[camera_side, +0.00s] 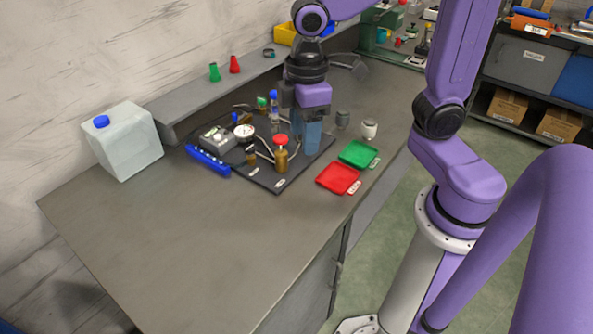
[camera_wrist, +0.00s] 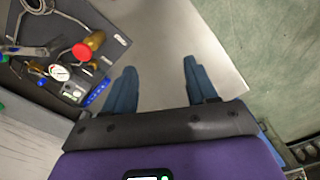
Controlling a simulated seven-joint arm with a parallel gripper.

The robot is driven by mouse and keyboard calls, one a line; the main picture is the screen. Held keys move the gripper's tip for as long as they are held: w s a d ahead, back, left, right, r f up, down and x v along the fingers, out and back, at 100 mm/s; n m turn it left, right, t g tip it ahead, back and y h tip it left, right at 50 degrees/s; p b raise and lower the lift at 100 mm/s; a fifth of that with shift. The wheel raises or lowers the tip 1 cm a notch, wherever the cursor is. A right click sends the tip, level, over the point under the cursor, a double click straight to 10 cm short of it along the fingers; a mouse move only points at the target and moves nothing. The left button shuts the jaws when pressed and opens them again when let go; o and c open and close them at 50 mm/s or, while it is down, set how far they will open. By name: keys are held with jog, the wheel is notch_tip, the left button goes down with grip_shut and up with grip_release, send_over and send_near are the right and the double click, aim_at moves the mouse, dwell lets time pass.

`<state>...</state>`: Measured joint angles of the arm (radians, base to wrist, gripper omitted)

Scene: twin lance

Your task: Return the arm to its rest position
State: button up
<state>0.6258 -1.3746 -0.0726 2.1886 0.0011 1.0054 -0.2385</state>
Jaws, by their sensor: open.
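My gripper (camera_side: 307,140) hangs with its blue-grey fingers pointing down over the right part of the black board (camera_side: 262,178) in the side view. In the wrist view its two fingers (camera_wrist: 159,72) are spread apart with nothing between them. Bare bench shows between and beyond the fingertips. My gripper hides part of the board in the side view. How high the fingertips are above the board is hard to tell.
Red (camera_side: 338,178) and green (camera_side: 358,154) mats lie to the right. A jug (camera_side: 124,140) stands left. The front bench (camera_side: 190,250) is clear.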

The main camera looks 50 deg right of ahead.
jog(key=s+d+f, duration=0.1)
jog(key=s+d, duration=0.1)
jog(key=s, duration=0.4)
jog(key=s+d+f+n, duration=0.1)
jog(key=s+d, duration=0.1)
jog(key=s, duration=0.5)
jog(key=shift+f, duration=0.35)
